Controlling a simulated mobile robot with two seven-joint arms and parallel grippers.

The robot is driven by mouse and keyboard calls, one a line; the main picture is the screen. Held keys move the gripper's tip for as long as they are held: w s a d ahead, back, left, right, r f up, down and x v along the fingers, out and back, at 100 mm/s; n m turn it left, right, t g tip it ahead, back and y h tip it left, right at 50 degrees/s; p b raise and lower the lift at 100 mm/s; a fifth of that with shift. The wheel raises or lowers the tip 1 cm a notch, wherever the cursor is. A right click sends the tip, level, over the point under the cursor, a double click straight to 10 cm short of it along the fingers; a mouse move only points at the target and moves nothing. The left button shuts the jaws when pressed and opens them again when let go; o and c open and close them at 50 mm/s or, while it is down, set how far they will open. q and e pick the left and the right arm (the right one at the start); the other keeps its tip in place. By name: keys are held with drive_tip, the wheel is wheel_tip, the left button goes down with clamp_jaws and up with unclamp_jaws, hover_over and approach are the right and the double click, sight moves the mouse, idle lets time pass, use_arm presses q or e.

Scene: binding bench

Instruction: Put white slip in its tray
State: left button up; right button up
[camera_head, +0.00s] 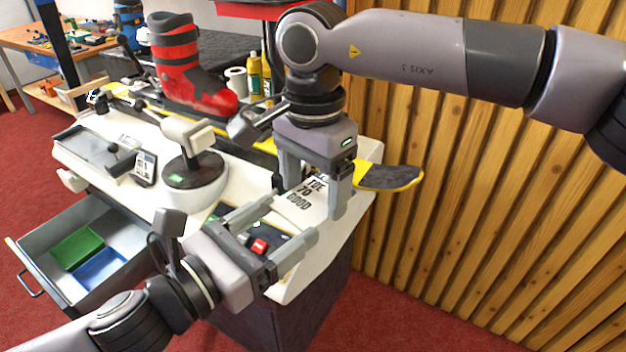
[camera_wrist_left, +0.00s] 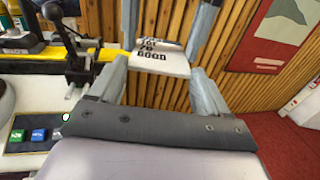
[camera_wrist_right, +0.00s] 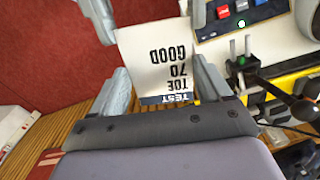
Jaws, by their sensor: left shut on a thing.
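The white slip (camera_head: 306,202), printed with dark letters and a dark header strip, is held up over the bench's right end. My left gripper (camera_head: 297,220) is shut on it, and the slip shows beyond its fingers in the left wrist view (camera_wrist_left: 160,62). My right gripper (camera_head: 315,192) comes from above with its fingers apart, one on each side of the slip. In the right wrist view the slip (camera_wrist_right: 158,62) lies between those fingers; I cannot tell whether they touch it. An open grey drawer (camera_head: 45,262) at lower left holds a green tray (camera_head: 77,246) and a blue tray (camera_head: 101,268).
A button panel (camera_wrist_right: 240,14) sits near the slip. On the bench stand a round-based device (camera_head: 194,183), a scale-like device (camera_head: 146,168), a red boot (camera_head: 185,70) and yellow bottles (camera_head: 254,76). A yellow-edged board (camera_head: 392,178) juts out at right, before the slatted wall (camera_head: 470,215).

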use_arm(q)
drive_tip(key=shift+s+d, duration=0.1)
drive_tip(key=shift+s, duration=0.05)
use_arm(e)
drive_tip(key=shift+a, duration=0.1)
drive_tip(key=shift+c, duration=1.4)
use_arm(q)
drive_tip(key=o, duration=1)
drive_tip(key=shift+c, duration=0.2)
